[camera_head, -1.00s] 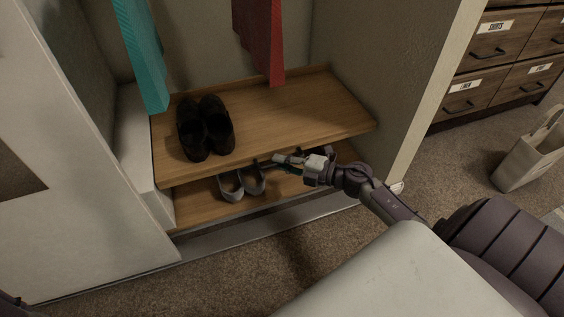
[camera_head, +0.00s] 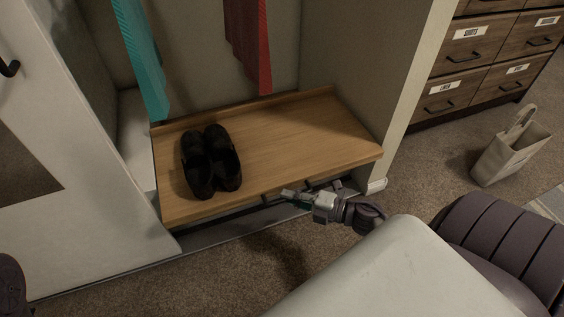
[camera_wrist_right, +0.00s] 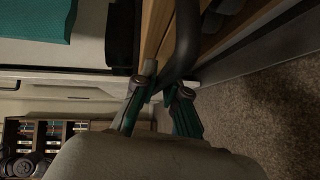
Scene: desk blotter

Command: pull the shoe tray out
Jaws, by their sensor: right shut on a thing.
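The shoe tray (camera_head: 290,132) is a wooden pull-out shelf low in the closet, with a raised back edge. It sticks out over the closet's bottom front edge. A pair of black shoes (camera_head: 211,160) stands on its left half. My right gripper (camera_head: 288,196) is at the tray's front edge, shut on the tray's dark bar handle. In the right wrist view, the curved handle (camera_wrist_right: 187,38) runs between the fingers (camera_wrist_right: 163,88). The grey shoes' lower shelf is now covered by the tray in the head view. My left gripper is not in view.
A teal garment (camera_head: 143,60) and a red garment (camera_head: 249,45) hang above the tray. A white door (camera_head: 75,190) stands at left and a closet side wall at right. A drawer unit (camera_head: 490,65) and a tote bag (camera_head: 508,148) are farther right. The carpet in front is clear.

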